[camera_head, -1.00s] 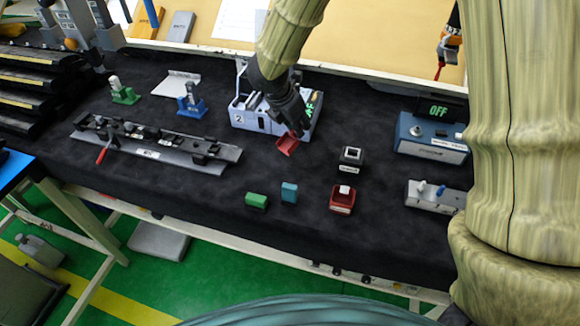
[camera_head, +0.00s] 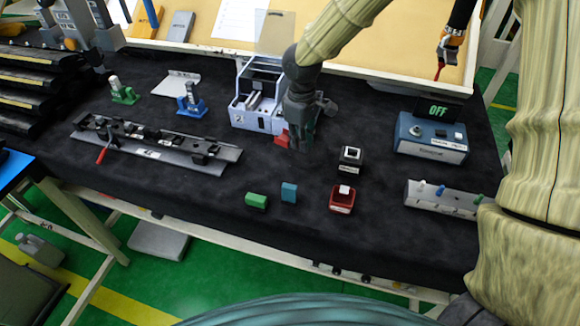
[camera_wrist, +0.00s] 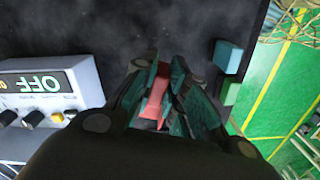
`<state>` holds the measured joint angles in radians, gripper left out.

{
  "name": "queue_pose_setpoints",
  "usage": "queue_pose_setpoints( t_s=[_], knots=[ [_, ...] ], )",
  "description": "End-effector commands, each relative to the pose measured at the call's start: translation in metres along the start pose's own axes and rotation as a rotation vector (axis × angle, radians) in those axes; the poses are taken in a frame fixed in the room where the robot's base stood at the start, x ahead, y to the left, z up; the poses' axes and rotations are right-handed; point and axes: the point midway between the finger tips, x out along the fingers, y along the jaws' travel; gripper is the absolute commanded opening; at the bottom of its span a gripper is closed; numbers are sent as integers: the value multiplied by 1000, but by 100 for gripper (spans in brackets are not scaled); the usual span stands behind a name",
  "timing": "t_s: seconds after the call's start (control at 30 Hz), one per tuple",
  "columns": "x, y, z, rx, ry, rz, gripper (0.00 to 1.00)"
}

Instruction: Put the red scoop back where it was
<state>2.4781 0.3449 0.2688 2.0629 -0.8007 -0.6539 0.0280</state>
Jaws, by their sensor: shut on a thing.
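The red scoop (camera_head: 282,136) is in my gripper (camera_head: 298,140), above the black cloth of the bench, just right of the white device marked 2 (camera_head: 255,100). Only a small red part shows past the fingers in the head view. In the wrist view the red scoop (camera_wrist: 155,98) lies between the teal fingers of my gripper (camera_wrist: 163,85), which are shut on it. I cannot tell whether the scoop touches the cloth.
A green block (camera_head: 256,201), a teal block (camera_head: 289,192), a red box (camera_head: 342,200) and a black-and-white box (camera_head: 350,160) stand in front. A blue-grey OFF unit (camera_head: 432,140) and a pegged grey block (camera_head: 445,198) are at right. A long rail fixture (camera_head: 155,145) lies left.

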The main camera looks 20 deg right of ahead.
Motion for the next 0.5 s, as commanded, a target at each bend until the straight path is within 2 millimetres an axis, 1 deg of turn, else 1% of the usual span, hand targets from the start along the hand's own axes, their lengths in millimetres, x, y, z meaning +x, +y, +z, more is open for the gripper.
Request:
queue_pose_setpoints(
  t_s=[0.1,0.2,0.5],
  knots=[
    [0,-2,-1,71,22,1,0],
    [5,-3,-1,96,28,0,0],
    [44,-3,-2,95,27,-1,0]
  ],
)
